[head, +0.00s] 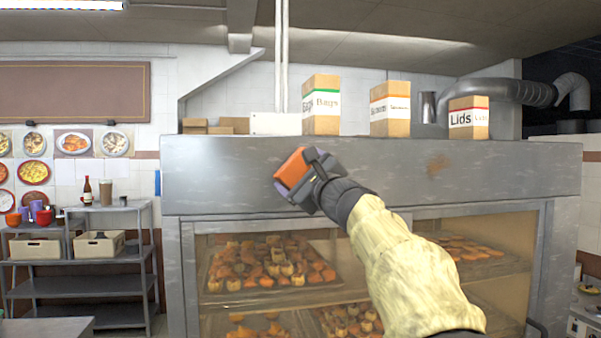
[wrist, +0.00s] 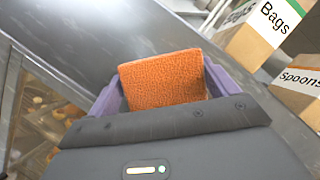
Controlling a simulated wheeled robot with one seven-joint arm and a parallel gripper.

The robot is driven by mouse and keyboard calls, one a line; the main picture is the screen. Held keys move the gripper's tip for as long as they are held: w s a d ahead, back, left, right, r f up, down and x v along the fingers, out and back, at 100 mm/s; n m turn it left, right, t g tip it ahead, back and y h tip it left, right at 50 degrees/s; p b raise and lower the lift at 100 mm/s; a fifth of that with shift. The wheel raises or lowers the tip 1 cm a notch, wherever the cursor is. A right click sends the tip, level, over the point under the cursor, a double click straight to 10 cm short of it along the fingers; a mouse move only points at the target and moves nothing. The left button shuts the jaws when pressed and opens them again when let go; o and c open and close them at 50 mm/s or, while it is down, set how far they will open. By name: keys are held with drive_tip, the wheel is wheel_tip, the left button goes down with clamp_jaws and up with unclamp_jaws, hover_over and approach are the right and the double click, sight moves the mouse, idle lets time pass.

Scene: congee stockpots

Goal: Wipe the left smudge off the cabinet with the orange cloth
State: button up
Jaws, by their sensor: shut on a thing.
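My gripper (head: 303,176) is shut on the orange cloth (head: 291,168), a folded block held at the upper front panel of the steel cabinet (head: 220,180). In the wrist view the orange cloth (wrist: 165,80) sits between the two purple fingers, with the cabinet's grey panel (wrist: 90,40) behind it. I cannot tell whether the cloth touches the panel. One brown smudge (head: 437,164) shows on the right part of the panel. No left smudge is visible; the gripper and cloth cover part of the panel's left half.
Boxes marked Bags (head: 321,105), Spoons (head: 390,108) and Lids (head: 468,118) stand on top of the cabinet. Below the panel, glass doors show trays of food (head: 268,265). A metal shelf unit (head: 90,278) stands at the left.

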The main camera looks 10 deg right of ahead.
drive_tip(key=shift+w, duration=0.6)
drive_tip(key=shift+s+d, duration=0.1)
drive_tip(key=shift+d, duration=2)
drive_tip(key=shift+d, duration=1.95)
drive_tip(key=shift+d+p, duration=0.45)
drive_tip(key=shift+d, duration=1.6)
drive_tip(key=shift+f, duration=0.1)
